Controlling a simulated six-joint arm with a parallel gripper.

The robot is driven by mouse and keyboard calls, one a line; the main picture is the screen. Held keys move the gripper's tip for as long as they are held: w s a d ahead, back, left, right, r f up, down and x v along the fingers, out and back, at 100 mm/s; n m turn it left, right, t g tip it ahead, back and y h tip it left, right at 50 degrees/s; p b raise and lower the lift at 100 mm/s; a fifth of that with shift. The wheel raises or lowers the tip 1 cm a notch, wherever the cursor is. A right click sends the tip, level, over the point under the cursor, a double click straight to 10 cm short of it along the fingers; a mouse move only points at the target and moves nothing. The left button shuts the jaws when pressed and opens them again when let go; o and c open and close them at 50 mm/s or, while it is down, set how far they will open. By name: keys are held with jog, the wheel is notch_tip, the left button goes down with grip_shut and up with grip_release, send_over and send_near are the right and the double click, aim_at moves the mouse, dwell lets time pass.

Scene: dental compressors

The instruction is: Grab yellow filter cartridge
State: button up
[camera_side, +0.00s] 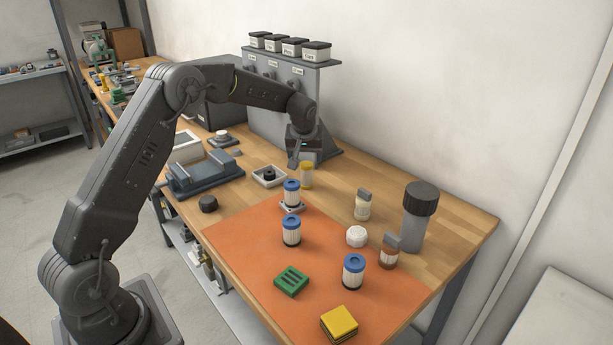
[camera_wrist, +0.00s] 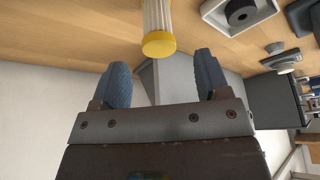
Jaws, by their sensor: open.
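The yellow filter cartridge (camera_side: 306,175) stands upright on the wooden bench, behind the blue-capped cartridges, in the side view. It has a yellow cap and a pale pleated body. In the wrist view, the yellow filter cartridge (camera_wrist: 158,32) shows at the top middle, beyond the fingertips and roughly in line with the gap. My gripper (camera_side: 299,160) is just behind and left of it in the side view. In the wrist view, my gripper (camera_wrist: 159,68) is open, with two blue-grey fingers apart and nothing between them. The cartridge's far end is cut off in the wrist view.
Blue-capped cartridges (camera_side: 291,231) stand on and by the orange mat (camera_side: 240,245). A small tray (camera_side: 256,182) with a dark round part sits left of the yellow cartridge; it also shows in the wrist view (camera_wrist: 213,12). A grey rack (camera_side: 262,115) stands close behind my gripper.

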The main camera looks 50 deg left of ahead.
aim_at(306, 164)
jog(key=shift+x, duration=3)
jog(key=shift+w, duration=0.1)
jog(key=shift+c, duration=0.3)
jog(key=c, duration=0.9)
jog(key=shift+c, duration=0.3)
jog(key=shift+r, duration=0.15)
